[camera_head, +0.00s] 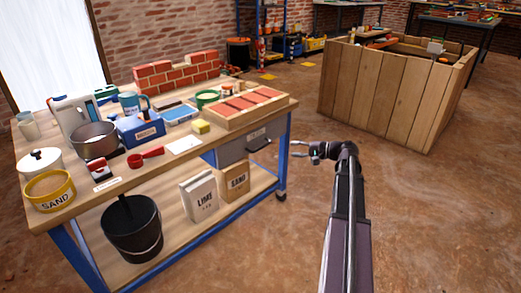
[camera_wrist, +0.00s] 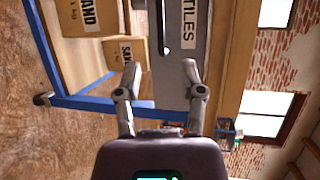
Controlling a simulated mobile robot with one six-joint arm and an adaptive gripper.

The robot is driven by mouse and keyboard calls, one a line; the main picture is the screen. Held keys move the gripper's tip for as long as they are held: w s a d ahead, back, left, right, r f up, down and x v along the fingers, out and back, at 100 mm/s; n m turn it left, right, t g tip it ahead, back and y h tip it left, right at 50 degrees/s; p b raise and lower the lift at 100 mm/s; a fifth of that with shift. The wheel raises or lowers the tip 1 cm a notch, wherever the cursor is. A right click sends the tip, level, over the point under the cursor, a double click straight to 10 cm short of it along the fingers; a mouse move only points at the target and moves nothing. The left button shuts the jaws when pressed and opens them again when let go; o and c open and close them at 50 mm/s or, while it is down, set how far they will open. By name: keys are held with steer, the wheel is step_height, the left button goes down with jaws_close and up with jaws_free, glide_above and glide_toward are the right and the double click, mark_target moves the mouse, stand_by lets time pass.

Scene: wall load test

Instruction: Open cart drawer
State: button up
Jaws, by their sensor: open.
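The cart (camera_head: 205,120) is a wooden-topped workbench on blue legs at the left of the head view. Its grey drawer (camera_head: 236,149) sits under the top at the right end and looks closed. A dark handle (camera_head: 259,144) sticks out from its front. In the wrist view, turned sideways, the drawer front (camera_wrist: 200,85) carries a white TILES label (camera_wrist: 188,25), with the dark handle (camera_wrist: 166,28) beside it. My gripper (camera_head: 311,151) is open and empty, to the right of the handle and apart from it. Its two fingers (camera_wrist: 160,70) point towards the drawer front.
Tools, a brick tray (camera_head: 250,107) and a sand tub (camera_head: 50,190) stand on the cart top. A black bucket (camera_head: 132,228) and LIME and SAND bags (camera_head: 198,196) stand on the lower shelf. A wooden crate (camera_head: 390,85) stands at the back right. The floor between is clear.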

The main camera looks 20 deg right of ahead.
mark_target(263, 146)
steer(key=b+x, duration=0.2)
steer(key=x, duration=1.1)
steer(key=shift+w+a+f+b, duration=0.15)
steer(key=shift+w+a+b, duration=0.1)
steer(key=shift+w+b, duration=0.05)
